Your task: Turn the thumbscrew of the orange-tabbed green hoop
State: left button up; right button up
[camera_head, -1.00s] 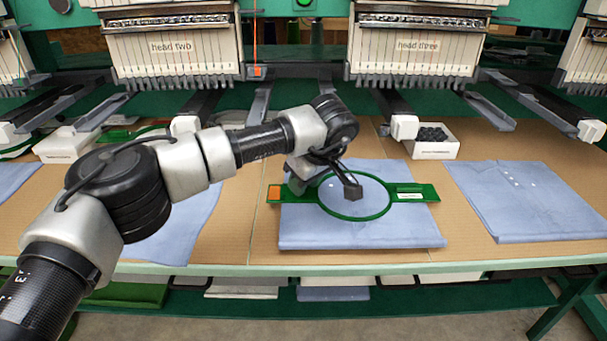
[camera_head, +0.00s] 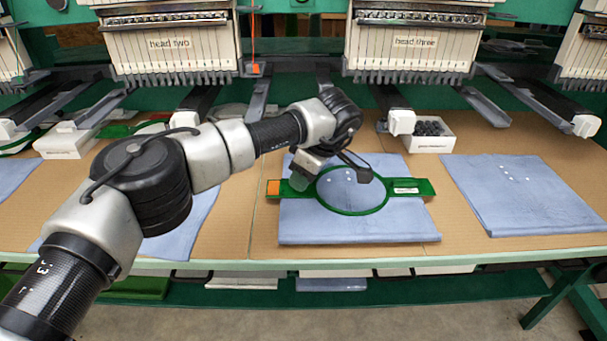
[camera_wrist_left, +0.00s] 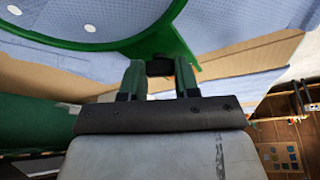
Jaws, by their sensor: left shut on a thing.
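The green hoop (camera_head: 424,188) lies on a folded blue garment (camera_head: 330,229) on the table, with its orange tab (camera_head: 273,188) at the left end. My left gripper (camera_head: 303,182) is at the left part of the ring, beside the orange-tab arm; its own wrist partly covers it. In the left wrist view, the hoop's ring (camera_wrist_left: 85,45) crosses the top. There, the green-grey fingers of my left gripper (camera_wrist_left: 159,75) are shut on a small dark piece at the ring's outer edge, apparently the thumbscrew (camera_wrist_left: 160,67). My right gripper is out of view.
Another folded blue garment (camera_head: 520,195) lies at the right and one at the left, partly behind my arm. A white box of dark pieces (camera_head: 431,136) stands behind the hoop. Embroidery heads (camera_head: 410,45) and their arms overhang the table's back.

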pick_arm(q)
jog(key=o, duration=0.9)
jog(key=shift+o, duration=0.2)
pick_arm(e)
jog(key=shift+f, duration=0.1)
